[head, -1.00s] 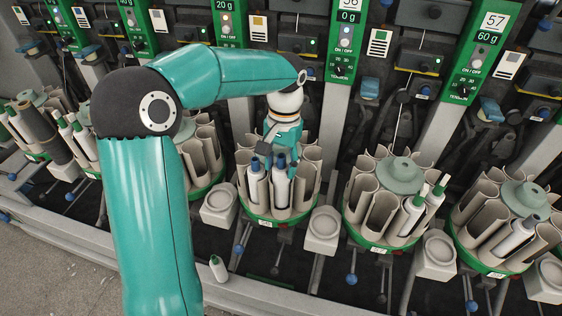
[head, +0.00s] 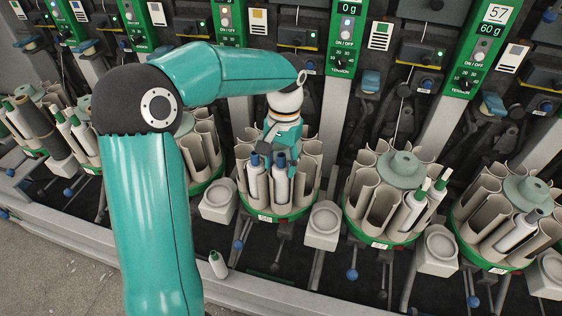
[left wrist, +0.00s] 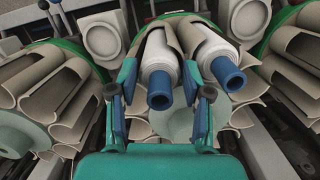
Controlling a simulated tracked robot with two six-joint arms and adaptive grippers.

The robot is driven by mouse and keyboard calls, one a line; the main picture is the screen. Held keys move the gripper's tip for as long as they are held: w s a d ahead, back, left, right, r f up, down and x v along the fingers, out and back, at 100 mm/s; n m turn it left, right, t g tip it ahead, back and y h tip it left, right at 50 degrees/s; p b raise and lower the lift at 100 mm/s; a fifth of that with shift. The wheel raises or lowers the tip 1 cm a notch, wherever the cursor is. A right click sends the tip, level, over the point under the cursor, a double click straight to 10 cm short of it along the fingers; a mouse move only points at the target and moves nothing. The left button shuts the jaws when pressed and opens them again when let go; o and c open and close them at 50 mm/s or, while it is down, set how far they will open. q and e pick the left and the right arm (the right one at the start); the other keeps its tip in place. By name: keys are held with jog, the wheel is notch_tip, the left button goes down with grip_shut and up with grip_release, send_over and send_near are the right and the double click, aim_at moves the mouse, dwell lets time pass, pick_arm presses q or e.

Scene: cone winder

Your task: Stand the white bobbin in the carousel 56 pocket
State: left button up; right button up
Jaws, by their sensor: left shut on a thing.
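My left gripper (head: 279,163) reaches down over the middle carousel (head: 280,213), which stands below the panel marked 0 g; its label is too small to read. The gripper is shut on a white bobbin (head: 279,188) with a blue tip, standing in a front pocket. In the left wrist view this bobbin (left wrist: 160,75) lies between the fingers (left wrist: 162,95). A second blue-tipped white bobbin (head: 257,187) stands in the pocket beside it, outside the fingers; it also shows in the left wrist view (left wrist: 220,58). The bobbins' lower ends are hidden in the pockets. My right gripper is out of view.
A carousel (head: 380,240) to the right holds green-tipped bobbins (head: 412,207); another (head: 505,262) stands at far right. Grey cup blocks (head: 322,226) sit between carousels. Tension panels (head: 343,40) rise behind.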

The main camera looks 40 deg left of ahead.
pick_arm(q)
jog(key=shift+f, duration=0.35)
jog(key=o, duration=1.3)
jog(key=shift+r, duration=0.1)
notch_tip(320, 180, up, 12)
jog(key=w, duration=0.1)
jog(key=shift+w+a, duration=0.2)
jog(key=shift+f, duration=0.2)
